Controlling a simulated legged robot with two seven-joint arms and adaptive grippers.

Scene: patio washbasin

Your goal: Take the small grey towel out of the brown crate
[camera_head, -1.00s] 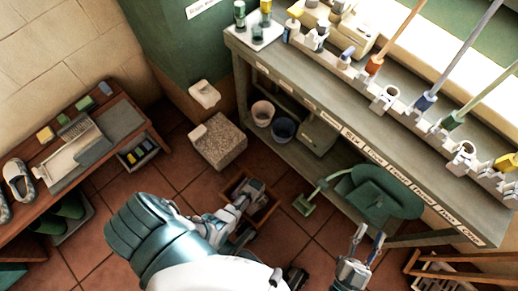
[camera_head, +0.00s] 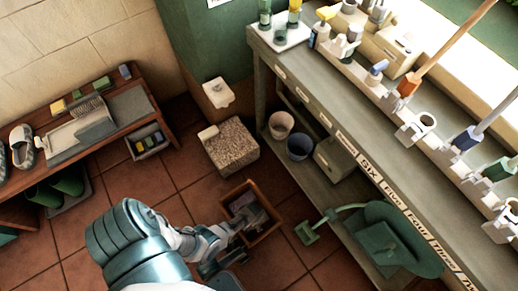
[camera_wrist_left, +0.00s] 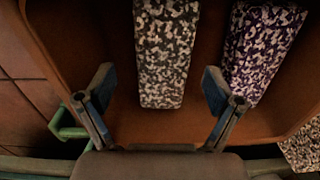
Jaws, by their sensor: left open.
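The brown crate (camera_head: 272,225) stands on the tiled floor in the head view. Its inside fills much of the left wrist view (camera_wrist_left: 60,45). The small grey towel (camera_wrist_left: 167,50), speckled black and white, lies in the crate in the middle of the wrist view. A purple-and-white speckled towel (camera_wrist_left: 262,48) lies to its right, also in the crate. My left gripper (camera_wrist_left: 160,98) is open, its fingers apart on either side of the grey towel's near end, with nothing held. In the head view, my left arm partly hides the crate. My right gripper is out of view.
A speckled block (camera_head: 230,148) stands behind the crate. A green long-handled tool (camera_head: 308,232) lies to its right, near the long grey bench (camera_head: 330,120). A wooden shoe bench (camera_head: 150,105) stands at left.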

